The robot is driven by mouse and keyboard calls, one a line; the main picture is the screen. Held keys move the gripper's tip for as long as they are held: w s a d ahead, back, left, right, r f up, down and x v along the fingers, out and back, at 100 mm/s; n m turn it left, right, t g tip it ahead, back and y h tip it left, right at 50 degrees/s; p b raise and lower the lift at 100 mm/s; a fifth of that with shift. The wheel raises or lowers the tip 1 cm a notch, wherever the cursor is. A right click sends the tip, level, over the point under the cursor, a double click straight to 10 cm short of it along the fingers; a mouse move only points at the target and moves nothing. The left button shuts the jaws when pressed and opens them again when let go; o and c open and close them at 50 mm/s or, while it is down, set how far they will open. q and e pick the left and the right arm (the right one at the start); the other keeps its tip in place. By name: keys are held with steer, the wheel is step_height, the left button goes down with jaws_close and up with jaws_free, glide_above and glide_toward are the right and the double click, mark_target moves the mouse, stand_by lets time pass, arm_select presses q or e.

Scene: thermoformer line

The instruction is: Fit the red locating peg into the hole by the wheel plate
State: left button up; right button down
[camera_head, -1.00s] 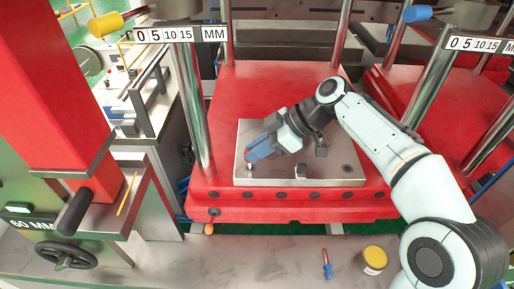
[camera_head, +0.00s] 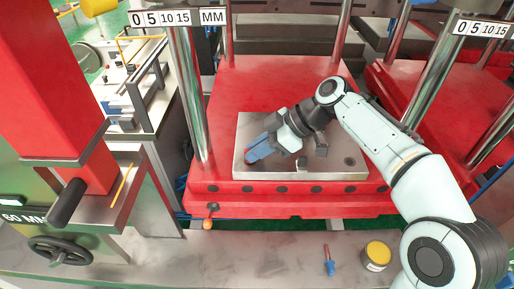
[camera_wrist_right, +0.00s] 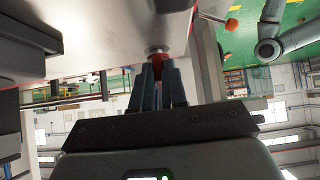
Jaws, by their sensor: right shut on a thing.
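My right gripper (camera_head: 250,157) is low over the left part of a grey metal plate (camera_head: 330,172) on the red press bed. Its blue fingers are shut on the red locating peg. In the right wrist view the red peg (camera_wrist_right: 158,58) shows between the fingertips, with a round metal collar (camera_wrist_right: 157,48) at its end, against or very close to the grey surface. I cannot tell whether the peg is in a hole. The hole under it is hidden, and I cannot tell which part is the wheel plate. My left gripper is not in view.
A small metal block (camera_head: 302,162) and a dark hole (camera_head: 349,161) are on the plate. Steel columns (camera_head: 190,100) flank the bed. A screwdriver (camera_head: 329,262) and a yellow-lidded jar (camera_head: 377,255) stand or lie on the front ledge. A handwheel (camera_head: 60,250) is at left.

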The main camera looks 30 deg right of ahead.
steer(key=shift+f+b, duration=0.3)
steer(key=shift+f, duration=0.05)
steer(key=c, duration=1.1)
jaws_free()
steer(key=p+v, duration=0.2)
steer(key=v, duration=1.1)
steer(key=shift+r, duration=0.2)
